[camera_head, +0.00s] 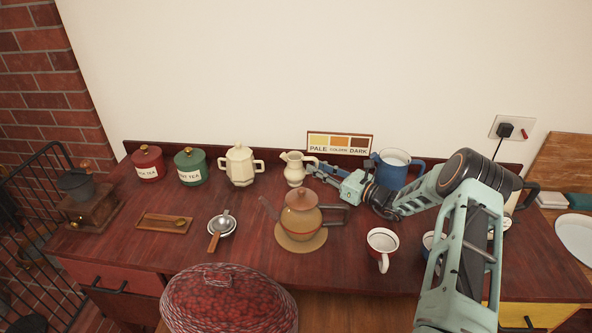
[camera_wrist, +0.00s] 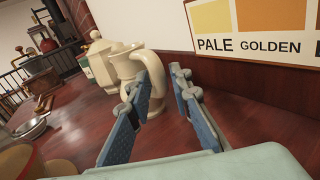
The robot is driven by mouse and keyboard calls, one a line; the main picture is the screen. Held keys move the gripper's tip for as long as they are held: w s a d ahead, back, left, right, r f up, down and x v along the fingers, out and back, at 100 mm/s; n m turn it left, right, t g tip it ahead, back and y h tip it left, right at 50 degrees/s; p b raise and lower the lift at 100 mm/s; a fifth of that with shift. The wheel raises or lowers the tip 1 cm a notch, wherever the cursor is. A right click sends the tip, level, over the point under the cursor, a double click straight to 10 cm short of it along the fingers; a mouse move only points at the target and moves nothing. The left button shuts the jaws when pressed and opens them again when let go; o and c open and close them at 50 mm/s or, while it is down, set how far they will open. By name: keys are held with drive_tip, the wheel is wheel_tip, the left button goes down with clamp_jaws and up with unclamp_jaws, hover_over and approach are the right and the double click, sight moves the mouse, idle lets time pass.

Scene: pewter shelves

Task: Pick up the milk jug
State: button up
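The milk jug (camera_head: 293,172) is a small cream pitcher standing upright on the dark red wooden top, spout to the left and handle to the right. My gripper (camera_head: 318,169) reaches in from the right, low, with its fingertips close to the handle side. In the wrist view the jug (camera_wrist: 124,70) stands just beyond my gripper (camera_wrist: 160,80). The two blue-padded fingers are apart, and the curved handle shows near the gap between their tips. The left finger hides part of the jug. I cannot tell whether a finger touches the handle.
A cream two-handled pot (camera_head: 240,166) stands left of the jug. A brown teapot (camera_head: 301,218) sits in front on a round mat. A colour-chart sign (camera_head: 340,143) leans at the back wall. A blue jug (camera_head: 391,167) and a red-and-white cup (camera_head: 382,243) stand near my arm.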

drive_tip(key=shift+w+a, duration=0.25)
drive_tip(key=shift+w, duration=0.05)
clamp_jaws()
drive_tip(key=shift+r, duration=0.1)
